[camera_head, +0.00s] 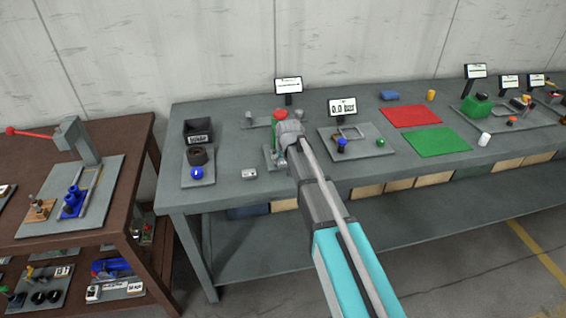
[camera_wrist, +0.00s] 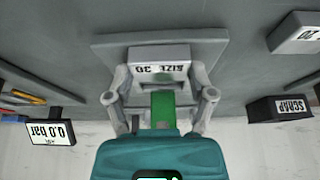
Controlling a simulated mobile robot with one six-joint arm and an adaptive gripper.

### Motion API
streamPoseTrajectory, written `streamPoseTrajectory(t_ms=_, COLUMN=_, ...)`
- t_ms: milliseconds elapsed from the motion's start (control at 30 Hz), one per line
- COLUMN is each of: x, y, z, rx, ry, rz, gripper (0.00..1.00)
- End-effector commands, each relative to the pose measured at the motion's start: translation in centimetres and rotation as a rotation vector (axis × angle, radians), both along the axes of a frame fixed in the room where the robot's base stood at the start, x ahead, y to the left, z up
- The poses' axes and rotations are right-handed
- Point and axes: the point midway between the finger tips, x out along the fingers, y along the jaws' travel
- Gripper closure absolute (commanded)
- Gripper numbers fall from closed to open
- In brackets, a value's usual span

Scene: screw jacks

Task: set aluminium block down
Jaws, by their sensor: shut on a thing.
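A light grey aluminium block (camera_wrist: 158,53) with a SIZE label, upside down in the wrist view, sits between the fingertips of my gripper (camera_wrist: 160,78). The fingers close on its two sides. The block is over a grey plate (camera_wrist: 105,46); I cannot tell whether it touches it. A green part (camera_wrist: 162,110) shows between the fingers, behind the block. In the head view my gripper (camera_head: 290,134) is at the plate with a green post (camera_head: 274,143) and red top (camera_head: 280,115); the held block is hidden there.
A second labelled block (camera_head: 249,174) lies on the bench front, left of the gripper. A SCRAP bin (camera_head: 197,131) and a plate with a blue ball (camera_head: 197,173) stand further left. A 0.0 bar display (camera_head: 342,107) and a fixture plate (camera_head: 357,155) are to the right.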

Motion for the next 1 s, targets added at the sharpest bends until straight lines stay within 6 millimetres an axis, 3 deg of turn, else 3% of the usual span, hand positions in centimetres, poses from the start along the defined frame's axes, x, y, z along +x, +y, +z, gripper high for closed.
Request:
streamPoseTrajectory(t_ms=367, x=0.00, y=-0.01, z=-0.31, rx=0.000, ry=0.000, rz=0.000, gripper=0.87)
streamPoseTrajectory(t_ms=400, x=0.01, y=-0.02, z=-0.32, rx=0.000, ry=0.000, rz=0.000, gripper=0.28)
streamPoseTrajectory(t_ms=567, x=0.01, y=-0.03, z=-0.22, rx=0.000, ry=0.000, rz=0.000, gripper=0.00)
streamPoseTrajectory(t_ms=1000, x=0.02, y=-0.05, z=-0.18, rx=0.000, ry=0.000, rz=-0.001, gripper=0.00)
